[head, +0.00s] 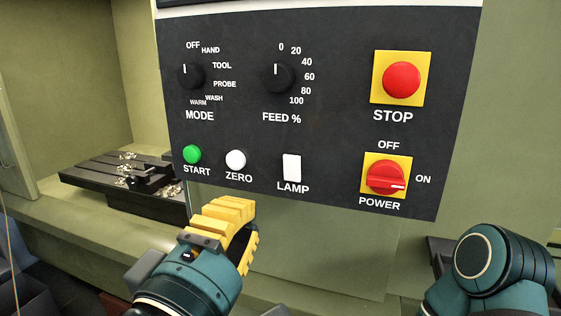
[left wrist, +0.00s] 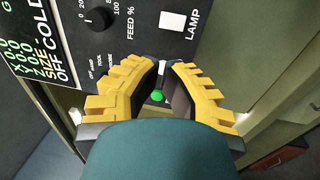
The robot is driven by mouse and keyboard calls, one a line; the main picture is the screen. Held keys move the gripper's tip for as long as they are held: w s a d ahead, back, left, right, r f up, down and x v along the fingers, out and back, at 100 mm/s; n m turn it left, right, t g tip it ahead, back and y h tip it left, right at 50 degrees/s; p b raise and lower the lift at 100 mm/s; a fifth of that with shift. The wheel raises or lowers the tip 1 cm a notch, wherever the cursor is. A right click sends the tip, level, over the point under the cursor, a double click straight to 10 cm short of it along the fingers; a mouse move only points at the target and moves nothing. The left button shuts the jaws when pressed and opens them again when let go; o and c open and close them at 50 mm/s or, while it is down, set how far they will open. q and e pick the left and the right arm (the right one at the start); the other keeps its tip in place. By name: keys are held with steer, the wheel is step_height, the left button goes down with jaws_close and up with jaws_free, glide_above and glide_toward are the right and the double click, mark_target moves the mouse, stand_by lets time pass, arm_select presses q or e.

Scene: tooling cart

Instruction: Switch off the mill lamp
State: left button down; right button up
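The lamp switch (head: 292,167) is a white upright rectangle above the word LAMP, low on the dark control panel (head: 330,110). It also shows in the left wrist view (left wrist: 173,21), beyond the fingertips. Whether it is pressed in or lit I cannot tell. My left gripper (head: 230,212) has yellow ribbed fingers and is below the panel, lower left of the switch and apart from it. In the left wrist view its fingers (left wrist: 164,66) curve together at the tips, with nothing seen held. My right gripper is out of view. The lamp itself is not in view.
Near the switch are the white ZERO button (head: 236,160), green START button (head: 192,154) and red POWER knob (head: 386,177), its mark toward ON. The red STOP button (head: 401,79) and FEED dial (head: 279,78) sit above. A dark slotted table (head: 150,205) stands behind at left.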

arm_select(q)
steer(key=p, duration=0.6)
glide_toward(284, 157)
steer(key=w, duration=0.1)
steer(key=x, duration=0.5)
steer(key=shift+w+d, duration=0.15)
steer(key=shift+d, duration=0.05)
steer(key=shift+x, duration=0.95)
steer(key=shift+r, duration=0.15)
